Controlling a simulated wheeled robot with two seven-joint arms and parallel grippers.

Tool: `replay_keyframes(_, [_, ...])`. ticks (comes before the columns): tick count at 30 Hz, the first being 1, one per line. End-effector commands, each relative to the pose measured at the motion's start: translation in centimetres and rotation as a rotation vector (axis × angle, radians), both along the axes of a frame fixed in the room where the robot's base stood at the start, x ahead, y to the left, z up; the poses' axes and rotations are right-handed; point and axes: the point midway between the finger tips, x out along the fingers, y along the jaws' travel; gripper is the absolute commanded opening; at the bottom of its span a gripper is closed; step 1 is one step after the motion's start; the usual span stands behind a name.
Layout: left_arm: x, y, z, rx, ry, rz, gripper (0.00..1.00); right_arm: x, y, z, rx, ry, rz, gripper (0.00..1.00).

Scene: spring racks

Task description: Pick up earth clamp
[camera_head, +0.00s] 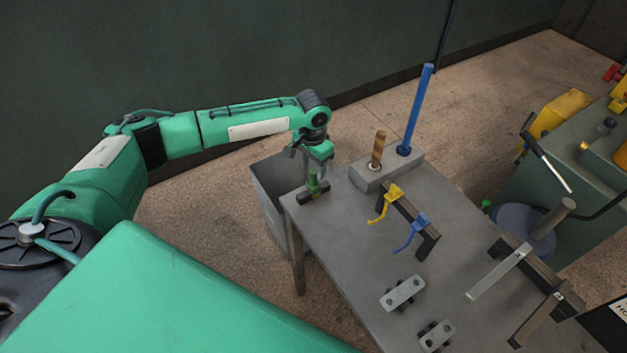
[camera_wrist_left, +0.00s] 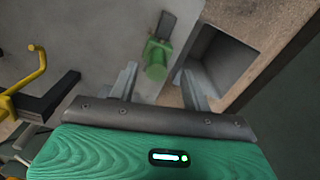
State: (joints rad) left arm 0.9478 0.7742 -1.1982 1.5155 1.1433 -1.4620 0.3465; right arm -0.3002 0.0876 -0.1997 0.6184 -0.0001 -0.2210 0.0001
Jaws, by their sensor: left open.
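The earth clamp, as I take it, is the green upright piece (camera_head: 313,183) with a dark block at its foot, at the table's far left corner. My left gripper (camera_head: 316,163) is just above the green piece, pointing down. In the left wrist view my left gripper (camera_wrist_left: 158,84) has its two fingers apart, with the green cylinder between and beyond them. I cannot tell whether a finger touches it. My right gripper is not in view.
A grey open bin (camera_head: 272,190) stands beside the table (camera_head: 345,235). A grey block (camera_head: 372,178) holds a wooden handle (camera_head: 378,148) and a tall blue rod (camera_head: 415,110). A dark rack (camera_head: 427,236) carries yellow (camera_head: 388,196) and blue (camera_head: 415,230) hooks. Metal plates (camera_head: 402,293) lie nearer.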

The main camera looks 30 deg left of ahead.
Motion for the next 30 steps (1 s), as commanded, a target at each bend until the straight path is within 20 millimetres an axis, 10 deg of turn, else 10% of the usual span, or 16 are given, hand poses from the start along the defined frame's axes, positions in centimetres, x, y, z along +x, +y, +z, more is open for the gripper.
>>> replay_keyframes(17, [-0.1,-0.3,-4.7,0.001,0.001,0.000,0.49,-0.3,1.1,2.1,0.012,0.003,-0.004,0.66])
replay_keyframes(22, [-0.1,-0.3,-4.7,0.000,0.001,0.000,0.21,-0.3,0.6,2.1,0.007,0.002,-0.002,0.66])
replay_keyframes(30, [0.0,-0.3,-4.6,0.000,0.000,0.000,0.21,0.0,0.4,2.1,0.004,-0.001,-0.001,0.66])
